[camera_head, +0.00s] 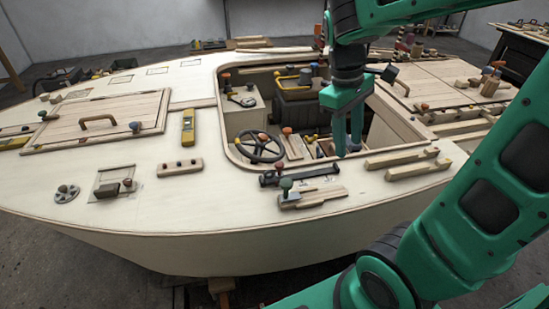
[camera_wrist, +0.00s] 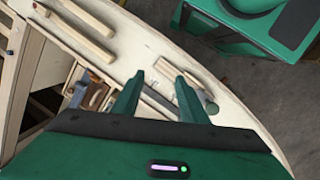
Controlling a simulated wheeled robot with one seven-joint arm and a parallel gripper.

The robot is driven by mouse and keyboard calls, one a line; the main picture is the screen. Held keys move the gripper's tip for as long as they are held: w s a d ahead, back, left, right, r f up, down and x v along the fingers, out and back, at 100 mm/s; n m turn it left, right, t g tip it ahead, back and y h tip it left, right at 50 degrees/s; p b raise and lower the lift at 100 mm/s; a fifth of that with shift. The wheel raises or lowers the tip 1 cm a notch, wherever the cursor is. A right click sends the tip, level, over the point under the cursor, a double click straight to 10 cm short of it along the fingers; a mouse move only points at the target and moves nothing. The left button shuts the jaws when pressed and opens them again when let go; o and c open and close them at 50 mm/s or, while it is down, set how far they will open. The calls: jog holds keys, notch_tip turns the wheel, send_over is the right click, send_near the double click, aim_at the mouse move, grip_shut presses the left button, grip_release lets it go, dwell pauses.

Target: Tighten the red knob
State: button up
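Several small knobs in the head view could be the red knob, and I cannot tell which is meant. A reddish-brown knob (camera_head: 279,169) stands on a dark bar fitting at the near edge of the cockpit opening. An orange-red knob (camera_head: 287,131) stands further back, inside the cockpit. My gripper (camera_head: 347,149) points down over the right part of the cockpit's near edge, to the right of both knobs. In the wrist view my gripper (camera_wrist: 160,88) has its two fingers apart with no held object between them. No clearly red knob shows in the wrist view.
A dark steering wheel (camera_head: 260,148) is left of the gripper. Wooden rails (camera_head: 402,157) lie on the deck to its right. A green-topped knob (camera_head: 286,184) stands on a wooden block at the near edge. The pale deck at front left has bare room.

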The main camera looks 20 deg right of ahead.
jog(key=w+a+n+h, duration=0.2)
jog(key=w+a+n, duration=0.5)
jog(key=w+a, duration=0.2)
jog(key=n, duration=0.6)
send_near(279, 163)
jog(key=shift+m+h, duration=0.3)
jog(key=shift+h, duration=0.1)
jog(key=x, duration=0.7)
jog(key=shift+s+a+f, duration=0.15)
jog(key=shift+a+f, duration=0.05)
jog(key=shift+f, duration=0.15)
